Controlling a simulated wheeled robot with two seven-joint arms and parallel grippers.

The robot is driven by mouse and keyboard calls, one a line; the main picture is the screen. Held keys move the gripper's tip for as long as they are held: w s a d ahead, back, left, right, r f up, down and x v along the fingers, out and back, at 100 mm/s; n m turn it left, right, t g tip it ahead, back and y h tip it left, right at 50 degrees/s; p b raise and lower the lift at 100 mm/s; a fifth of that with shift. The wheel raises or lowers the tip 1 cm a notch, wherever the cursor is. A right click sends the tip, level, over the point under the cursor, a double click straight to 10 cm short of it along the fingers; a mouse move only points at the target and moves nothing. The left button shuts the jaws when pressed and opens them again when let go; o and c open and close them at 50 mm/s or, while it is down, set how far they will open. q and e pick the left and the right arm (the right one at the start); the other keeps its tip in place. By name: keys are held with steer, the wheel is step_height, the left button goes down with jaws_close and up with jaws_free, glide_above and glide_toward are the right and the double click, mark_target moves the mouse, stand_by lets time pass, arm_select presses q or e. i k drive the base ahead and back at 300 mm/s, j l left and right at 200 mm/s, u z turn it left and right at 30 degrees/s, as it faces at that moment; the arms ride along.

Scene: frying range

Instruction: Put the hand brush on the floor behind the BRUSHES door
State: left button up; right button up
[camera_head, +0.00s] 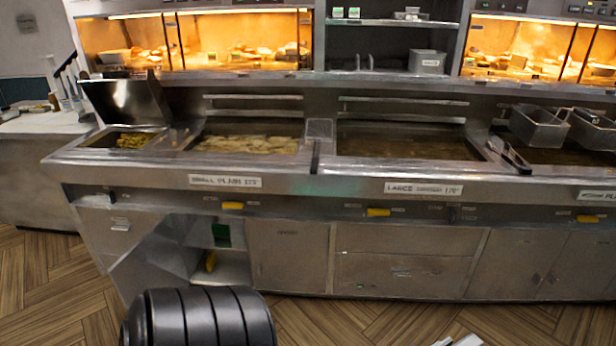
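A low cupboard (226,268) stands open at the left of the range's base. Its grey door (150,262) is swung out to the left, and I cannot read a BRUSHES label on it. A green item (221,235) and a small yellow item (211,261) show inside. I cannot make out the hand brush for certain. A small pale shape (466,341) on the floor is cut off by the bottom edge, and I cannot tell what it is. Neither gripper can be made out. A black ribbed shape at the bottom left hides floor before the cupboard.
The steel frying range (330,180) runs across the view, with shut cupboard fronts (288,255) right of the open one. Wire baskets (538,127) sit at the right. Lit food cabinets (240,42) stand behind. The wooden floor (350,318) looks clear in the middle.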

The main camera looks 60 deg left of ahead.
mark_target(239, 268)
steer(key=j+u, duration=0.25)
steer(key=u, duration=0.15)
steer(key=j+u, duration=0.55)
steer(key=u, duration=0.25)
steer(key=i+j+u, duration=0.15)
steer(key=u, duration=0.25)
